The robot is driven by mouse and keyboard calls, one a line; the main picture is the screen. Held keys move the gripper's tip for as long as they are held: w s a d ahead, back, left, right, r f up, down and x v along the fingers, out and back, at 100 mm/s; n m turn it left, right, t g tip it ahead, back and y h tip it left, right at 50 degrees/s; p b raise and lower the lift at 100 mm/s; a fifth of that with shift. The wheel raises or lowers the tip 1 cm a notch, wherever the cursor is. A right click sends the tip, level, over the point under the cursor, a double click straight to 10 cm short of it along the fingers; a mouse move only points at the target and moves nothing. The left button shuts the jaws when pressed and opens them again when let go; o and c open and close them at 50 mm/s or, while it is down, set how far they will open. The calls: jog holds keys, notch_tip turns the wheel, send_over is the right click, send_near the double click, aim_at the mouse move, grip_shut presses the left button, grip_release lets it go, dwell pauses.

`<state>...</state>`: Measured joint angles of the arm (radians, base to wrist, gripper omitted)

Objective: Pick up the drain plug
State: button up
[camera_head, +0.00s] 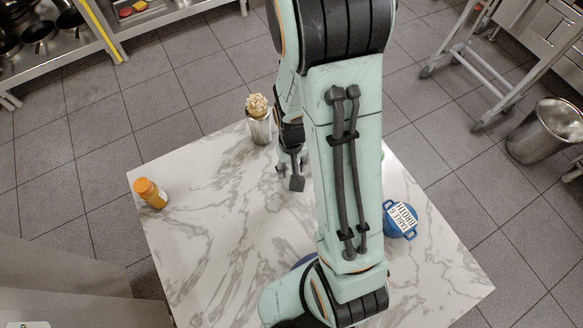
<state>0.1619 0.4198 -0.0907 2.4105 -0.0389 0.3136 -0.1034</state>
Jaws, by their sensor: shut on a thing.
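My gripper (292,174) hangs over the back middle of the marble-topped table (215,215), just right of and in front of a metal canister. It is small and dark in this view and partly covered by my own arm. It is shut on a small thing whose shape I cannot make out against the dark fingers. I cannot pick out a drain plug for certain anywhere on the table. My arm hides a wide strip of the tabletop. I cannot tell whether the gripper touches the table.
The metal canister (260,128) with a pale, lumpy top stands close to the gripper. An orange bottle (151,193) is at the left edge. A blue pot with a label (400,220) is at the right. Something blue (304,260) peeks out beside my arm. The left-middle tabletop is clear.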

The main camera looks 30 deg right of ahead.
notch_tip(320, 180, up, 9)
jog(key=shift+r, duration=0.15)
dwell(1.0)
